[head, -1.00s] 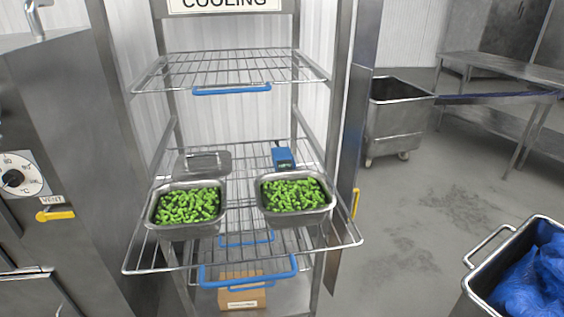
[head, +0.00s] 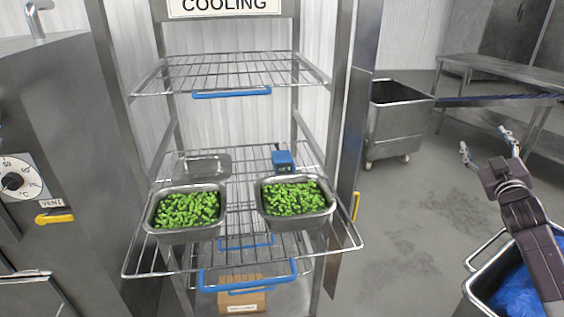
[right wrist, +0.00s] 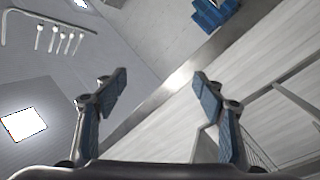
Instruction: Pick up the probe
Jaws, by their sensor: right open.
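A small blue device (head: 283,160), which looks like the probe unit, sits on the middle pulled-out wire shelf, behind the right pan of green vegetables (head: 296,197). Its details are too small to make out. My right gripper (head: 487,144) is open and empty, raised at the right of the head view, well away from the shelf. In the right wrist view my right gripper (right wrist: 160,78) shows its two fingers spread with nothing between them. My left gripper is not in view.
A left pan of green vegetables (head: 186,209) and a metal lid or empty pan (head: 203,165) share the shelf. A cardboard box (head: 242,301) is below. A bin with blue bags (head: 520,290) stands under my right arm. A metal cart (head: 398,125) stands behind on open floor.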

